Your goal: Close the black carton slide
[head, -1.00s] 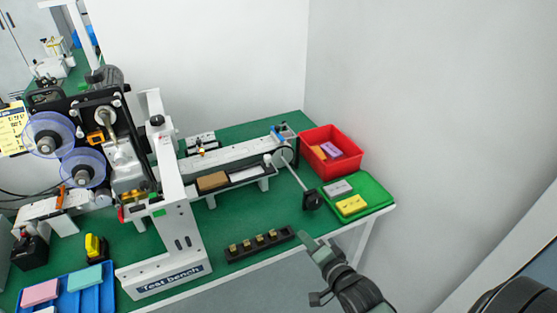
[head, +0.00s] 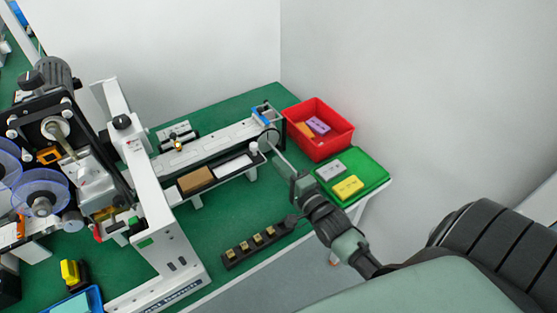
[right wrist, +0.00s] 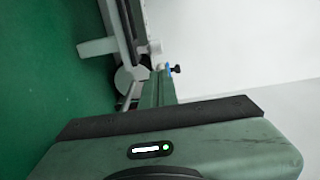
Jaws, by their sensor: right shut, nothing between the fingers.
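The black carton slide (head: 226,177) is a long narrow tray along the front of the white machine in the head view. It holds a brown carton (head: 196,180) and a white block (head: 234,165). Its dark edge also shows at the top of the right wrist view (right wrist: 126,28). My right gripper (head: 290,170) is shut and empty, just right of the slide's right end, near the lever rod, whose lower end it hides. I cannot tell whether it touches the rod. My left gripper is not in view.
A red bin (head: 328,150) and a green tray (head: 372,172) with a grey and a yellow block stand to the right. A black holder (head: 240,254) with several brass pieces lies at the front edge. Green table (head: 225,215) is bare between holder and slide.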

